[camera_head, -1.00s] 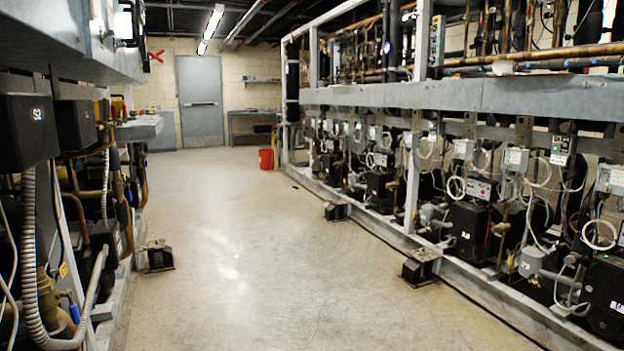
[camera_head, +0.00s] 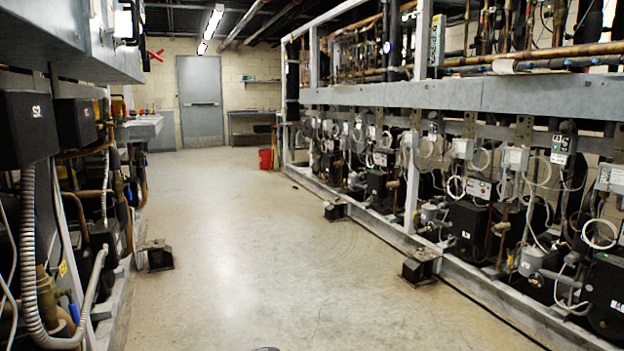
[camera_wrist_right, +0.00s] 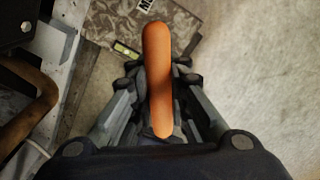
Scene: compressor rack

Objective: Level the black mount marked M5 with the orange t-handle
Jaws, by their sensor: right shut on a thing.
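In the right wrist view my right gripper (camera_wrist_right: 160,82) is shut on the orange t-handle (camera_wrist_right: 158,70), whose rounded bar runs up the middle of the picture. The handle's lower part is hidden below the bar. Beyond it lies a plate (camera_wrist_right: 112,27) of a mount, with a partly cut-off label that starts with M (camera_wrist_right: 148,4); the rest of the marking cannot be read. A green level vial (camera_wrist_right: 127,50) sits on it, left of the handle. In the head view a black mount (camera_head: 158,257) stands on the floor by the left rack. My left gripper is not in view.
Other black mounts stand along the right rack, one nearer (camera_head: 419,268) and one farther (camera_head: 335,210). A grey metal frame (camera_wrist_right: 52,55) and a brown pipe (camera_wrist_right: 30,105) are close on the left in the wrist view. The middle floor (camera_head: 265,240) is clear.

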